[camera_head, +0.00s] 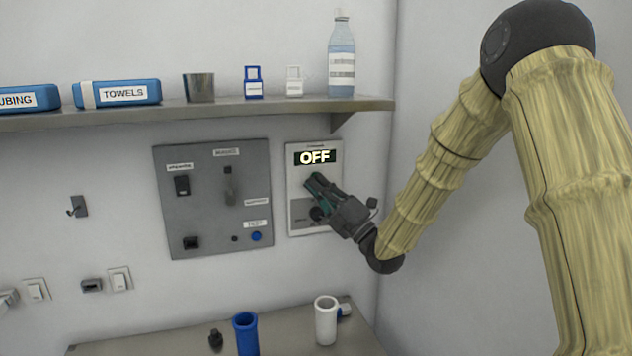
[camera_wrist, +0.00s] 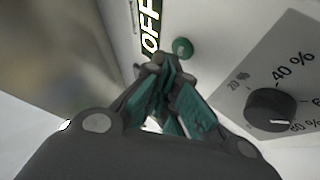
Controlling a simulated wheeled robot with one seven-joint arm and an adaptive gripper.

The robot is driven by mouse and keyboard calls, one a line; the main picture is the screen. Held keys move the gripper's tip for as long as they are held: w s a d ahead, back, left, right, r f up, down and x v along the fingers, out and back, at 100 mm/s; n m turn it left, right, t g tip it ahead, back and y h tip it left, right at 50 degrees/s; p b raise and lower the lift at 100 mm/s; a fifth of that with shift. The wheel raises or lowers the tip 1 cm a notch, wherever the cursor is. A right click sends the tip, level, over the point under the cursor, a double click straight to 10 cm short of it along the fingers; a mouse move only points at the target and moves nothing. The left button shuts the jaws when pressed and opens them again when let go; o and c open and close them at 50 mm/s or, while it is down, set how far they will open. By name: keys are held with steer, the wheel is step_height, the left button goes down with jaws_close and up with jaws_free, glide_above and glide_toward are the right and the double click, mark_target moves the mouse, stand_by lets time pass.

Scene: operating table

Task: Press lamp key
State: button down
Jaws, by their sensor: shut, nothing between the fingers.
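A pale wall panel (camera_head: 300,162) carries a display (camera_head: 315,157) that reads OFF; the display also shows in the wrist view (camera_wrist: 150,28). A round green key (camera_wrist: 182,48) sits beside the display in the wrist view. In the head view my gripper hides the key. My gripper (camera_head: 314,186) is shut and empty, in front of the panel just below the display. In the wrist view its fingertips (camera_wrist: 163,66) are close to the green key, slightly to its left. I cannot tell whether they touch it.
A dark dial (camera_wrist: 270,108) with percent marks is on the same panel, right of the fingers in the wrist view. A grey switch panel (camera_head: 212,200) is on the wall to the left. A shelf (camera_head: 240,108) with a bottle (camera_head: 342,60) is above.

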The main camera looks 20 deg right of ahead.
steer(key=shift+s, duration=0.15)
steer(key=shift+s+d+b, duration=0.1)
steer(key=shift+s+b, duration=1.6)
steer(key=shift+s, duration=1.2)
